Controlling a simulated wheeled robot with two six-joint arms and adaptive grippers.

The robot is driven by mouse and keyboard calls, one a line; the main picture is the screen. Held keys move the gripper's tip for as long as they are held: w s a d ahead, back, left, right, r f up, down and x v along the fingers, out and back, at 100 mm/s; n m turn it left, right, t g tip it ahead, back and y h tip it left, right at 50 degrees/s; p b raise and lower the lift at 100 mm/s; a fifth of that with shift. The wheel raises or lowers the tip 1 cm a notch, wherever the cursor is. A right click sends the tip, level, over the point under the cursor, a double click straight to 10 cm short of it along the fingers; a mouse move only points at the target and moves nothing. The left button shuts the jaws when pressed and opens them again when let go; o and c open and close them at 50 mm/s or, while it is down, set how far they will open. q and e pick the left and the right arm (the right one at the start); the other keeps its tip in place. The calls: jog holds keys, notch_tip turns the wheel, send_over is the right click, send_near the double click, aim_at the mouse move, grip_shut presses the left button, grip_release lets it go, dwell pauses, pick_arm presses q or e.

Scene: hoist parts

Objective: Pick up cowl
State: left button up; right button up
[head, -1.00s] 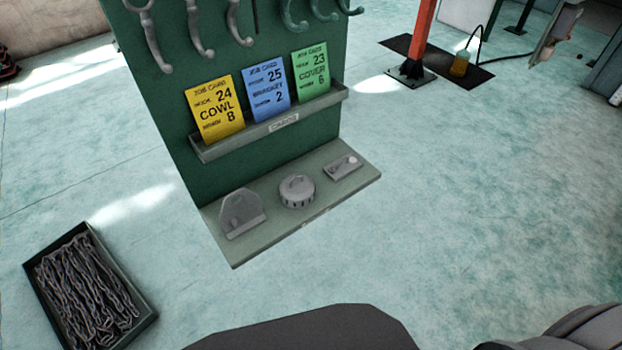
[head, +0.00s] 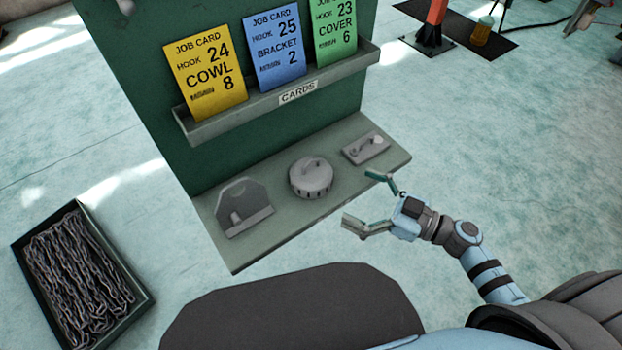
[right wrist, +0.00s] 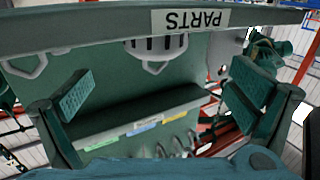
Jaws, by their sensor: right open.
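On the green shelf (head: 290,222) sit three grey parts, none with a name on it. The round domed one with slots around its rim and a handle on top (head: 311,178) looks most like the cowl; it also shows in the right wrist view (right wrist: 155,47). Left of it is an angled plate with a cut-cornered back (head: 242,205). Right of it is a small flat plate with a handle (head: 366,148). My right gripper (head: 362,200) is open and empty, right of the round part and apart from it, near the shelf's front edge. My left gripper is out of view.
Above the shelf, a card rack (head: 280,97) holds yellow COWL (head: 206,75), blue BRACKET (head: 273,48) and green COVER (head: 335,28) cards. A tray of chains (head: 140,290) lies on the floor at left. Hooks (right wrist: 178,143) hang on the board.

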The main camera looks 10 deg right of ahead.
aim_at(330, 182)
jog(key=x, duration=0.5)
jog(key=shift+w+d, duration=0.1)
jog(key=shift+d, duration=0.05)
jog(key=x, duration=0.4)
jog(key=b+x, duration=0.1)
jog(key=x, duration=0.2)
jog(key=shift+w+d+f, duration=0.1)
jog(key=shift+d+f, duration=0.1)
jog(key=shift+f, duration=0.05)
jog(key=c, duration=0.4)
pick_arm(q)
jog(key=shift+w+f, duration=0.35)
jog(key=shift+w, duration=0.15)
pick_arm(e)
jog(key=c, duration=1)
